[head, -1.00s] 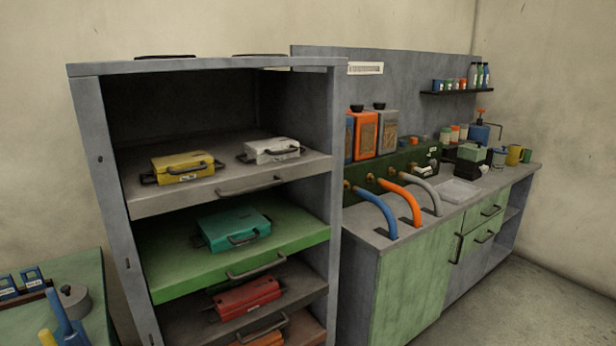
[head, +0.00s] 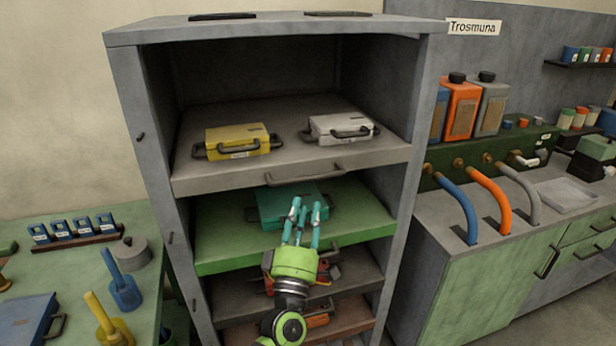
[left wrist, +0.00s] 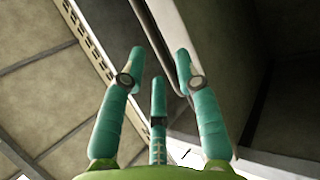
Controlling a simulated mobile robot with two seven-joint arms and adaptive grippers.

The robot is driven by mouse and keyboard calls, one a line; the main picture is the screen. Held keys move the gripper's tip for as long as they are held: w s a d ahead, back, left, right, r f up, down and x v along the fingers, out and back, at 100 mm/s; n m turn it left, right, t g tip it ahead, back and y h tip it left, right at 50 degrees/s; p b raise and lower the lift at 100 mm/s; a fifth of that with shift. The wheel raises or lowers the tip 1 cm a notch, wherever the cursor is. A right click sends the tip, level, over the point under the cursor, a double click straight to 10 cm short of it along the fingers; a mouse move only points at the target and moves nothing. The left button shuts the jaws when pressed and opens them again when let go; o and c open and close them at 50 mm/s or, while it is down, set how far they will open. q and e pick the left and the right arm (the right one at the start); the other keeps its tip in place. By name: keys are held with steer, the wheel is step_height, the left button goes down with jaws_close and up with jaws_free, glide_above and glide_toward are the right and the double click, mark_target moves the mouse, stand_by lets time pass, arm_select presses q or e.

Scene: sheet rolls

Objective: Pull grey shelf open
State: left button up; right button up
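My left gripper (head: 307,208) is open, in front of the green shelf (head: 222,256) and a little below the grey shelf's handle. Its teal fingers are spread and hold nothing in the left wrist view (left wrist: 160,62); a long bar-like edge runs near them. The fingers hide part of the teal case (head: 275,205). My right gripper is not in view.
Darker shelves with red and orange cases sit lower in the cabinet (head: 163,220), partly behind my left arm. A counter (head: 440,228) with curved hoses stands at the right. A green table (head: 75,275) with tools is at the left.

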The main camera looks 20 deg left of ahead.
mark_target(308, 181)
arm_select(q)
steer(key=x, duration=0.2)
steer(key=p+x, duration=0.1)
steer(key=x, duration=0.1)
steer(key=r+p+x, duration=0.1)
steer(key=x, duration=0.2)
steer(key=shift+s, duration=0.3)
steer(key=shift+w+r, duration=0.1)
steer(key=shift+w, duration=0.2)
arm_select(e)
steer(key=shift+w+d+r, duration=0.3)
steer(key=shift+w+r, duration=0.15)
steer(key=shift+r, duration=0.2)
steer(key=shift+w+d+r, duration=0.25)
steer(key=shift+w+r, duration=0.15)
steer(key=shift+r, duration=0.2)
arm_select(q)
jaws_close()
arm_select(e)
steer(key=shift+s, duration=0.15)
